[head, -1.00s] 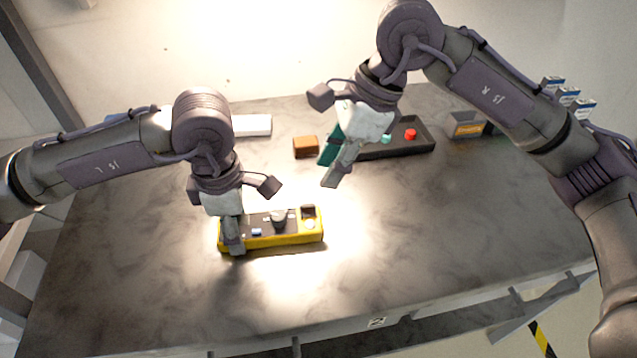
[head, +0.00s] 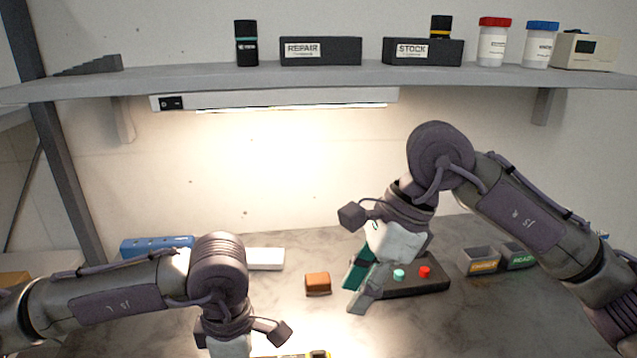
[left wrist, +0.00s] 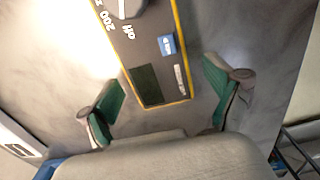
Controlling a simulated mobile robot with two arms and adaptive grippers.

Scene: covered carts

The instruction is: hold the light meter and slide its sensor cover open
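The light meter (head: 318,354) is a yellow-edged device, mostly cut off at the bottom of the head view. In the left wrist view its dark face (left wrist: 148,55) shows a dial, a blue slider (left wrist: 167,44) and a dark panel. My left gripper (left wrist: 161,98) is open, with its green-padded fingers on either side of the meter's near end and gaps visible beside it. In the head view its fingertips are out of frame. The sensor cover cannot be made out clearly.
A brown block (head: 317,283), a white box (head: 266,258) and grey bins (head: 481,260) stand on the bench. A shelf (head: 250,78) with containers runs above.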

